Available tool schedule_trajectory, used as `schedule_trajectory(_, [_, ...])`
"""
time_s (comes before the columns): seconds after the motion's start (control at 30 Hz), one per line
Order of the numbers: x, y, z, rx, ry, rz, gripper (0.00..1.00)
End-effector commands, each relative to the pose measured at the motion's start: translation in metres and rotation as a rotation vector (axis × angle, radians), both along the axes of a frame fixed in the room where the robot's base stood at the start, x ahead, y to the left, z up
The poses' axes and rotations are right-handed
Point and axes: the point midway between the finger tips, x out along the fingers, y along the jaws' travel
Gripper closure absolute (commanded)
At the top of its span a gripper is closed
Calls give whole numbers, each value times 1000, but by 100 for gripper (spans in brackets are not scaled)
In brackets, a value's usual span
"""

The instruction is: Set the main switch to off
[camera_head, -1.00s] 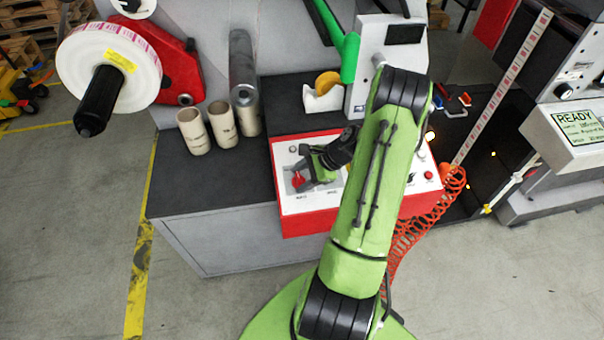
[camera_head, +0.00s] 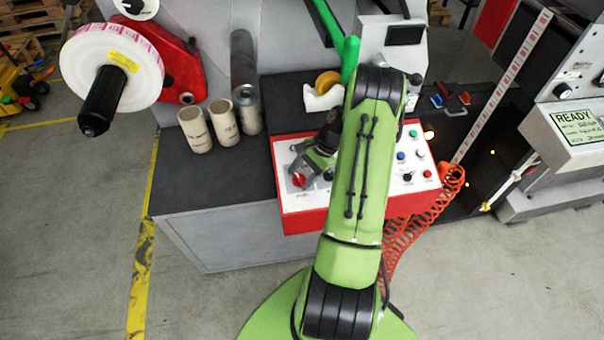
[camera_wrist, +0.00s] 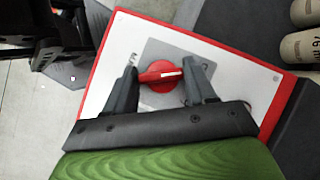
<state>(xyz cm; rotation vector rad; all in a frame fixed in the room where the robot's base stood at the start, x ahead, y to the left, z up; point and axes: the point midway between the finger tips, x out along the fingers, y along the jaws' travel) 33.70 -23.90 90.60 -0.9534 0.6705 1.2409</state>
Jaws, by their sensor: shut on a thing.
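The main switch is a red rotary knob (camera_wrist: 161,75) with a white mark on its handle, set on a grey plate (camera_wrist: 187,47) on the white panel. In the wrist view its handle lies almost level, with one finger at each end. My gripper (camera_wrist: 160,80) is shut on the knob handle. In the head view the red knob (camera_head: 299,180) shows at the left end of the control box (camera_head: 305,219), with my gripper (camera_head: 306,172) over it. The plate's lettering is too small or covered to read.
Other buttons and small knobs (camera_head: 410,157) sit on the right of the panel. Cardboard cores (camera_head: 222,122) stand on the dark bench to the left. A tape dispenser (camera_head: 323,97) is behind the box. An orange coiled hose (camera_head: 440,195) hangs at the right.

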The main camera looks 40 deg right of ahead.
Motion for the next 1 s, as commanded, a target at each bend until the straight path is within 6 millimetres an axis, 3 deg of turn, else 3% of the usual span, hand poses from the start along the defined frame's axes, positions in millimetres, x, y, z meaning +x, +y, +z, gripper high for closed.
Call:
schedule_trajectory(0.27, [0, 0, 0, -1, -2, 3, 75])
schedule_trajectory(0.3, [0, 0, 0, -1, -2, 3, 42])
schedule_trajectory(0.47, [0, 0, 0, -1, -1, 3, 19])
schedule_trajectory(0.77, [-1, -2, 3, -1, -1, 0, 19])
schedule_trajectory(0.87, [-3, -10, 17, -4, -4, -1, 19])
schedule_trajectory(1.0, [-12, -28, 50, -6, -5, -3, 19])
